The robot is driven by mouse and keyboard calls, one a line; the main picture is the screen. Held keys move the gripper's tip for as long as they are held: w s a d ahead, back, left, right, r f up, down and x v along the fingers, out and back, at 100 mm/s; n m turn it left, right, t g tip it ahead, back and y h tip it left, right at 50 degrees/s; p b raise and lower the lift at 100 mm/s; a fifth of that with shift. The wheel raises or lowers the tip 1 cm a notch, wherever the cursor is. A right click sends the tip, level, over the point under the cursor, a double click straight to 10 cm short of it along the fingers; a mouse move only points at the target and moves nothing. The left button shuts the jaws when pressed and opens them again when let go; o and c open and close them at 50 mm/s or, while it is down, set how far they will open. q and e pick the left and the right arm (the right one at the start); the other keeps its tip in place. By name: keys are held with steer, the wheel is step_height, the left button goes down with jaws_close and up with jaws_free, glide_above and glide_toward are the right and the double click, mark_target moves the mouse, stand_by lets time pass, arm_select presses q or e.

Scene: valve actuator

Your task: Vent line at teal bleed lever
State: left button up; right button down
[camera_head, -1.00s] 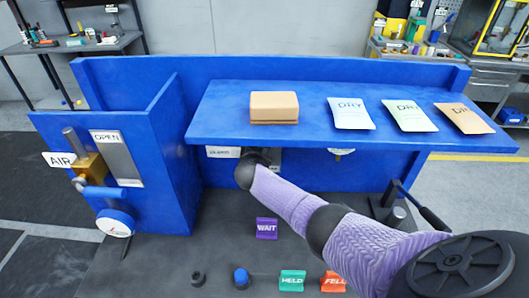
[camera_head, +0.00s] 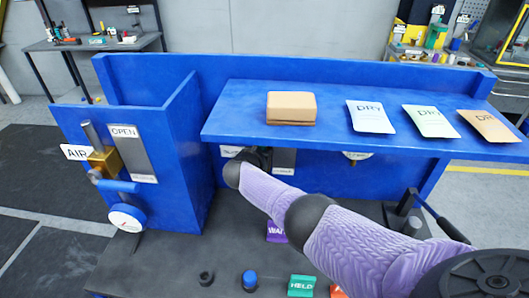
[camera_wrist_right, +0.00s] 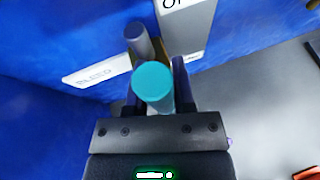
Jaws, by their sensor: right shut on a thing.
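The teal bleed lever (camera_wrist_right: 153,82) shows end-on in the right wrist view, between the two fingers of my right gripper (camera_wrist_right: 155,92). The gripper is shut on it. A grey cylindrical stem (camera_wrist_right: 138,40) and a brass-coloured part partly hidden behind the lever lie just beyond. A white BLEED label (camera_wrist_right: 97,75) is on the blue wall to the left. In the head view my right gripper (camera_head: 258,157) reaches under the blue shelf; the lever is hidden there. My left gripper is not in view.
The blue shelf (camera_head: 230,125) overhangs my right gripper and carries a cardboard box (camera_head: 291,107) and several packets. At left are the AIR valve (camera_head: 104,160) and a gauge (camera_head: 126,218). A HELD sign (camera_head: 302,285) and a blue-topped peg (camera_head: 249,279) stand on the dark bench.

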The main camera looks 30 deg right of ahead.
steer(key=shift+f, duration=0.1)
steer(key=shift+c, duration=2.2)
jaws_free()
steer(key=s+a+r+p, duration=0.1)
steer(key=s+a+p, duration=0.5)
steer(key=a, duration=0.6)
steer(key=s, duration=0.2)
steer(key=shift+s, duration=0.4)
steer(key=shift+r, duration=0.1)
